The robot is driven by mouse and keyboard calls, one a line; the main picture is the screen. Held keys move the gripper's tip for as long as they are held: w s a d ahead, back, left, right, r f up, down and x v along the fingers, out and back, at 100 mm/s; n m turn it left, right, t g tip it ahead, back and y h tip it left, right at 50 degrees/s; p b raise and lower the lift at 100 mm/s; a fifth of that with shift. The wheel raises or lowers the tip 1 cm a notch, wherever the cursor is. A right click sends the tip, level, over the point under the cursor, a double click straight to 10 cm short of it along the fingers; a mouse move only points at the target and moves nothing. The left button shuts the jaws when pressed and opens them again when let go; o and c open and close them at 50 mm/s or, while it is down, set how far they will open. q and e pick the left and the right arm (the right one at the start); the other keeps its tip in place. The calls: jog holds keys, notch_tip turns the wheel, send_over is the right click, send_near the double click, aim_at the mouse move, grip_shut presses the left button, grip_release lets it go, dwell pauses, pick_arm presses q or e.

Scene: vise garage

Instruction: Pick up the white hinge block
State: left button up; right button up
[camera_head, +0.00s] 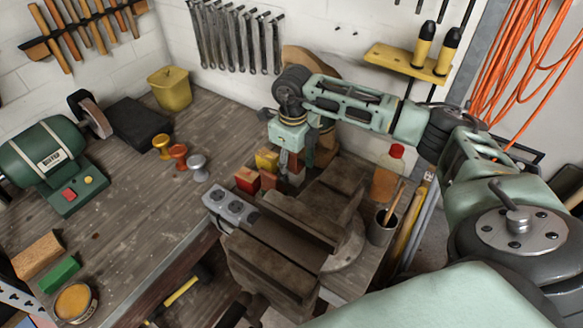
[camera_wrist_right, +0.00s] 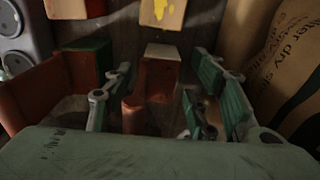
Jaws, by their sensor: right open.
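My right gripper (camera_head: 294,162) points down among small blocks behind the vise, with its fingers apart. In the right wrist view, my right gripper (camera_wrist_right: 160,98) has a finger on each side of a small block with a pale, whitish top (camera_wrist_right: 162,52) and reddish-brown side. This is the only whitish-topped block between the fingers; I cannot tell for certain that it is the white hinge block. A reddish cylinder (camera_wrist_right: 133,114) stands closer, also between the fingers. No finger clearly touches the pale-topped block. In the head view the gripper largely hides this spot. My left gripper is out of view.
A red block (camera_head: 247,179) and a yellow block (camera_head: 266,159) stand left of the gripper. The dark vise (camera_head: 290,235) is in front. A grey socket strip (camera_head: 230,208) and a pencil cup (camera_head: 383,227) flank it. A brown bag (camera_wrist_right: 285,75) is close on the right.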

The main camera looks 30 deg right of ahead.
jog(key=shift+f, duration=0.7)
jog(key=shift+c, duration=0.6)
grip_shut()
